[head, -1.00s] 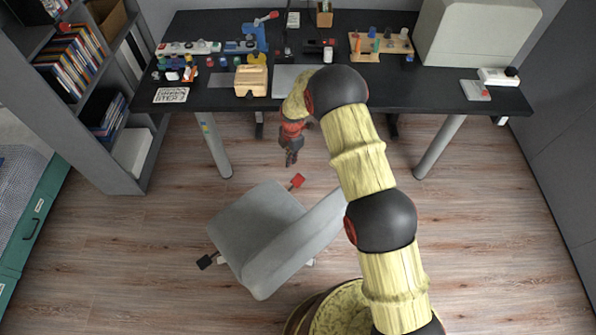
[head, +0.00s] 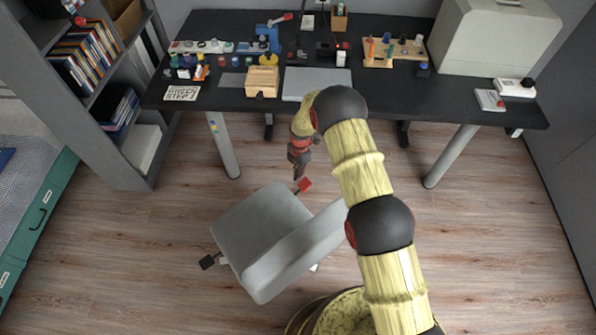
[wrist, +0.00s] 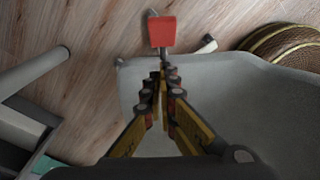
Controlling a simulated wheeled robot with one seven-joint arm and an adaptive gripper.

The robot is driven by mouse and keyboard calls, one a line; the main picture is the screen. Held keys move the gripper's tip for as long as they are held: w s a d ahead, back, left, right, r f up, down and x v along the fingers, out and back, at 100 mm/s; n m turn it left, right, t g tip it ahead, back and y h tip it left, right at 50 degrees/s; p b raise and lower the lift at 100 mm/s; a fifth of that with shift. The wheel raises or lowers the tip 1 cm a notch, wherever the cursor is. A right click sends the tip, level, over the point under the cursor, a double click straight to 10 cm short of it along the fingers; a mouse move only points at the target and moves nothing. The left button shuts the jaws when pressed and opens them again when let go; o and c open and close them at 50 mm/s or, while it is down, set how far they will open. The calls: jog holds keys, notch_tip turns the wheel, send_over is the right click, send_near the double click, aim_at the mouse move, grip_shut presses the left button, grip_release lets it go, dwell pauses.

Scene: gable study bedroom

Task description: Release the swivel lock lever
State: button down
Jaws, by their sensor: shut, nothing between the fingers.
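The swivel lock lever is most likely the red paddle (head: 304,184) at the far edge of the grey chair's seat. It also shows in the wrist view as a red block (wrist: 162,31) on a short dark stem, just past the fingertips. The grey chair (head: 252,222) stands on the floor in front of the desk. My gripper (head: 298,174) points down just above and beside the red paddle in the head view. In the wrist view my gripper (wrist: 161,72) has its fingertips together with nothing between them. Whether they touch the paddle I cannot tell.
A black desk (head: 400,95) with several small items on top stands behind the chair; its legs (head: 222,147) flank the arm. A grey shelf unit (head: 115,160) stands at the left. A dark-tipped lever (head: 208,262) sticks out at the chair's left. Open floor lies right of the chair.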

jog(key=b, duration=0.1)
send_over(300, 187)
jog(key=s+a, duration=0.1)
jog(key=a, duration=0.1)
notch_tip(300, 187, down, 6)
jog(key=r, duration=0.1)
jog(key=shift+w+d+f+b, duration=0.2)
jog(key=shift+d+f+b, duration=0.15)
jog(key=shift+f, duration=0.25)
jog(key=shift+w+d+f+b, duration=0.15)
jog(key=shift+d+f+b, duration=0.1)
jog(key=shift+d+f, duration=0.25)
jog(key=shift+w+d+f, duration=0.15)
jog(key=shift+w+f, duration=0.05)
jog(key=shift+f, duration=0.35)
jog(key=shift+f, duration=0.1)
